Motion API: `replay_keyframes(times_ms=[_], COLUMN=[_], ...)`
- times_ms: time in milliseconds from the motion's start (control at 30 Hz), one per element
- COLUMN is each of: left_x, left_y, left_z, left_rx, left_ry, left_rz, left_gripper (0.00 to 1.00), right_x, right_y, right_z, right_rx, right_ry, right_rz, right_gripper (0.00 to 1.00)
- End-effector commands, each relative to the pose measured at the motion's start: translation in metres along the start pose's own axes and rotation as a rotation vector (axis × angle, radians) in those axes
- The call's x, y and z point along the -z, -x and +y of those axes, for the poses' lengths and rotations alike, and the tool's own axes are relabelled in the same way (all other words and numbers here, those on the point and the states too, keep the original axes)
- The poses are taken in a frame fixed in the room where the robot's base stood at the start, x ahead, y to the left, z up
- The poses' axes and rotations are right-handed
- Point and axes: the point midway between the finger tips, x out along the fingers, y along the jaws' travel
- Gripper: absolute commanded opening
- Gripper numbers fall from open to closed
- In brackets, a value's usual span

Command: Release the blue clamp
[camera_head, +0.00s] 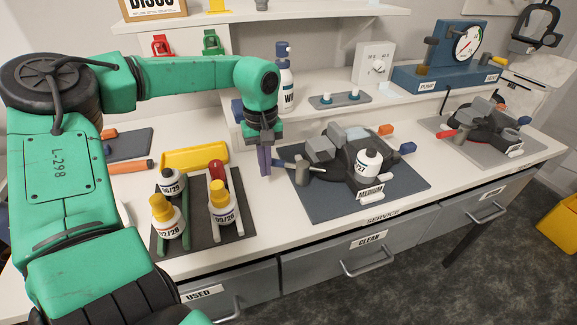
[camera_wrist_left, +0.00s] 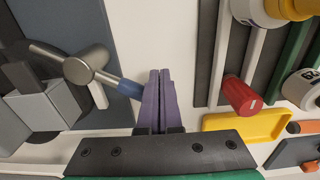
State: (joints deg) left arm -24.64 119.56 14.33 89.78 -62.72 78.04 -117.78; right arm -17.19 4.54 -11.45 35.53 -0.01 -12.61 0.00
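The blue-ended clamp lever (camera_head: 284,164) sticks out to the left from a grey post (camera_head: 302,174) on the fixture on the dark mat (camera_head: 330,208). In the left wrist view its blue grip (camera_wrist_left: 130,89) points at my fingers. My left gripper (camera_head: 265,162) is above the bench, just left of the blue grip. Its purple fingers (camera_wrist_left: 158,95) are together with nothing between them. The blue grip's end is close beside one finger; I cannot tell if they touch. My right gripper is not in view.
A second fixture with a red lever (camera_head: 445,134) is at the right. A pump unit (camera_head: 452,57) is at the back.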

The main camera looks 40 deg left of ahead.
Motion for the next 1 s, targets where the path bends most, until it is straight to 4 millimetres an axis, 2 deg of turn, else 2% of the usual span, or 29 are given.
replay_keyframes(times_ms=[467, 1000], left_x=[0.020, 0.043], left_y=[0.000, 0.000], left_z=[0.009, 0.027], left_rx=[0.001, 0.002], left_ry=[0.002, 0.002], left_rz=[0.001, 0.001], left_gripper=[0.00, 0.00], right_x=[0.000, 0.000], right_y=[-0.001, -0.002], right_z=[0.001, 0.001], right_rx=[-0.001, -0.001], right_ry=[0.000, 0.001], right_rz=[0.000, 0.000], right_gripper=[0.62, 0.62])
